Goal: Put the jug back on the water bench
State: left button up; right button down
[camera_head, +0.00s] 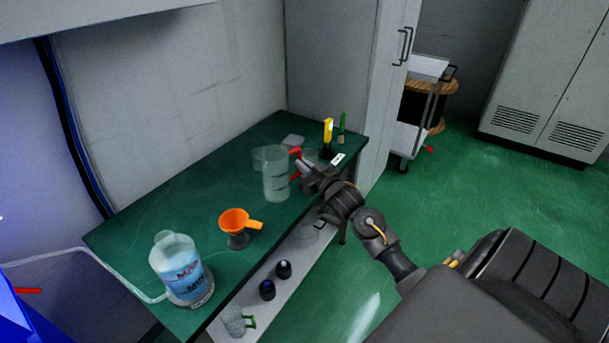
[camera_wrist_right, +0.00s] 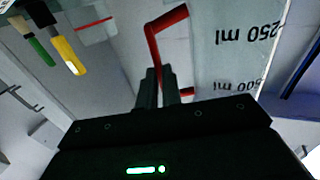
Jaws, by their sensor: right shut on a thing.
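The clear jug (camera_head: 276,178) with a red handle is at the middle of the green-topped bench (camera_head: 135,232) in the head view. I cannot tell whether its base touches the top. My right gripper (camera_head: 303,172) reaches in from the right and is shut on the handle. In the right wrist view, the fingers of the right gripper (camera_wrist_right: 158,90) close on the red handle (camera_wrist_right: 153,45), and the jug's wall (camera_wrist_right: 232,62) shows millilitre marks, upside down. My left gripper is not in view.
An orange funnel (camera_head: 236,220) and a large labelled bottle (camera_head: 181,268) stand nearer on the bench. Yellow (camera_head: 328,130) and green-handled (camera_head: 341,127) tools and another clear vessel are behind the jug. A lower shelf holds two dark caps and a small green-handled jug (camera_head: 236,321).

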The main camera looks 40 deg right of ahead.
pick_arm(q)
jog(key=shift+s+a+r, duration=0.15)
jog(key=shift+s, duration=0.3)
pick_arm(e)
jog(key=f, duration=0.3)
jog(key=shift+w+d+f, duration=0.2)
jog(key=shift+f, duration=0.3)
jog(key=c, duration=1.6)
grip_release()
